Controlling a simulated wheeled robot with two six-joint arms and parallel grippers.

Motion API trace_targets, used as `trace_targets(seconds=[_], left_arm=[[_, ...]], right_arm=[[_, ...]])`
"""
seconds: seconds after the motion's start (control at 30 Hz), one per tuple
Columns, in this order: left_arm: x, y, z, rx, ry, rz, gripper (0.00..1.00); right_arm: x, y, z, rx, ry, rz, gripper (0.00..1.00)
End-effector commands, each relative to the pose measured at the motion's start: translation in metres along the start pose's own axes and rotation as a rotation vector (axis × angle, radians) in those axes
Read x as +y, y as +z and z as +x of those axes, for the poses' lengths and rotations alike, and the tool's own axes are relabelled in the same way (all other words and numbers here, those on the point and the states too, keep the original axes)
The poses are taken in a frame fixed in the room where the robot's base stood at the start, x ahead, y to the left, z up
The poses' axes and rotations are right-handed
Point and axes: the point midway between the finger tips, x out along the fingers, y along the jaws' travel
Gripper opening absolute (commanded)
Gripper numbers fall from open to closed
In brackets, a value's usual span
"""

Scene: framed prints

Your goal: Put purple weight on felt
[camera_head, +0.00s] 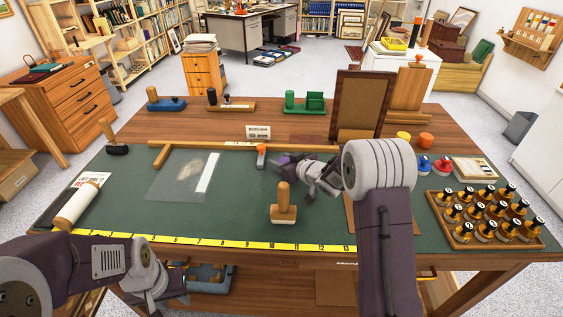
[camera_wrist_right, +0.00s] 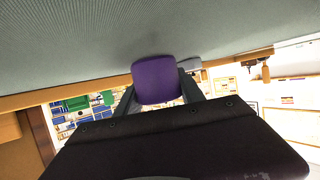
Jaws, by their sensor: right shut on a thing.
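The purple weight (camera_wrist_right: 155,79) is held between the fingers of my right gripper (camera_wrist_right: 156,92) in the right wrist view. The green felt-like surface (camera_wrist_right: 90,50) is close to it there; I cannot tell whether the weight touches it. In the head view, my right gripper (camera_head: 284,166) is low over the green surface (camera_head: 230,215), just behind a wooden-handled stamp (camera_head: 283,207); the weight is not clearly distinguishable from the purple arm parts. My left gripper (camera_head: 178,284) is at the front edge, lower left; its fingers are not clear.
A clear sheet (camera_head: 183,178) lies left of my right gripper. An orange-topped tool (camera_head: 262,152) stands behind it. A rack of bottles (camera_head: 484,214), blue (camera_head: 424,164) and red (camera_head: 443,165) knobs stand right. A rolled tube (camera_head: 76,204) lies left, and a yellow ruler (camera_head: 210,240) runs along the front.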

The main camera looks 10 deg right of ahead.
Motion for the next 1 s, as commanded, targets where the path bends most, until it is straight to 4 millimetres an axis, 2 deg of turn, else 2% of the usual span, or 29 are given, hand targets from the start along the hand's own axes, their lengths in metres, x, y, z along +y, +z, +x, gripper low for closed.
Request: trace_targets(seconds=[0.03,0.07,0.13,0.47,0.57,1.0], left_arm=[[0.0,0.0,0.002,0.0,0.0,0.0,0.36],[0.0,0.0,0.002,0.0,0.0,0.0,0.36],[0.0,0.0,0.001,0.0,0.0,0.0,0.36],[0.0,0.0,0.0,0.0,0.0,0.0,0.36],[0.0,0.0,-0.002,0.0,0.0,0.0,0.36],[0.0,-0.002,-0.016,0.0,0.0,0.0,0.36]], right_arm=[[0.0,0.001,0.001,0.003,0.0,-0.001,0.0],[0.0,0.003,0.001,-0.001,0.0,0.0,0.48],[0.0,0.002,0.001,-0.001,0.0,0.0,0.67],[0.0,0.0,0.0,0.0,0.0,0.0,0.67],[0.001,-0.002,-0.007,-0.001,0.002,0.001,0.67],[0.001,-0.003,-0.102,0.0,0.002,0.001,0.67]])
